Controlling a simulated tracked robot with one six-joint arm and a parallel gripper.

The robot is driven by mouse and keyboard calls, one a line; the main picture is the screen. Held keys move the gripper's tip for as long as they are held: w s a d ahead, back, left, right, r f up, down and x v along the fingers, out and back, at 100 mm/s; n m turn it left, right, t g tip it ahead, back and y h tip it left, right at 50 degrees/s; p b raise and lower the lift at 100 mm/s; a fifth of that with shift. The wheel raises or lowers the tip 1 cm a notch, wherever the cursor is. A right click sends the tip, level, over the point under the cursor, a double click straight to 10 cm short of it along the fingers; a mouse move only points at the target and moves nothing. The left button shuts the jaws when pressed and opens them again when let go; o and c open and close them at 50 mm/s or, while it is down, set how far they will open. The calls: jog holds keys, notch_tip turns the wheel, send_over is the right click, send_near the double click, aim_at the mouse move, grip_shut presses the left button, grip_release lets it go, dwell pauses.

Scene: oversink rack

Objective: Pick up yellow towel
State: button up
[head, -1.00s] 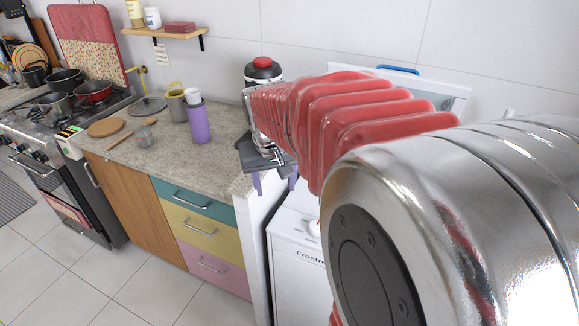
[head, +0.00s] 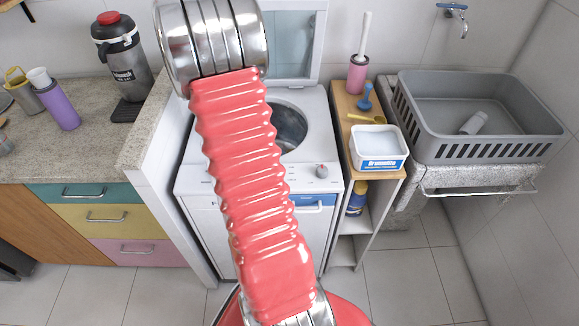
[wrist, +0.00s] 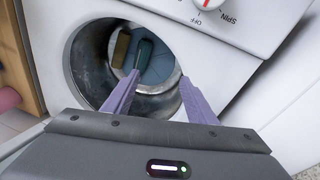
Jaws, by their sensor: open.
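My gripper (wrist: 159,76) shows in the wrist view with two purple fingers spread apart and nothing between them. It points at the round opening of the washing machine (wrist: 88,60). Inside the drum lie a dull yellow-brown piece (wrist: 121,47), a dark green piece (wrist: 144,52) and something blue (wrist: 160,68). The yellow-brown piece may be the yellow towel, but I cannot tell for sure. In the head view the top-loading washing machine (head: 310,103) has its lid up, and my arm hides part of its opening. My gripper does not show there.
A wooden shelf (head: 350,105) right of the machine holds a white box (head: 378,141) and a pink brush holder (head: 357,76). A grey basket (head: 480,150) sits on the sink at right. A counter (head: 50,150) with a flask (head: 122,60) stands left.

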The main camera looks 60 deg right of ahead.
jog(key=s+d+f+m+g, duration=0.1)
jog(key=s+d+f, duration=0.4)
jog(key=d+f, duration=0.2)
jog(key=s+d+f+m+g+y, duration=0.1)
jog(key=s+d+f+m, duration=0.1)
jog(key=s+d+f, duration=0.2)
notch_tip(320, 180, down, 5)
jog(key=d, duration=0.2)
jog(key=shift+s+d+r, duration=0.15)
jog(key=shift+s+d, duration=0.2)
jog(key=shift+s, duration=0.05)
jog(key=shift+x, duration=4.3)
jog(key=shift+x, duration=2.6)
jog(key=shift+a, duration=0.1)
jog(key=shift+c, duration=0.2)
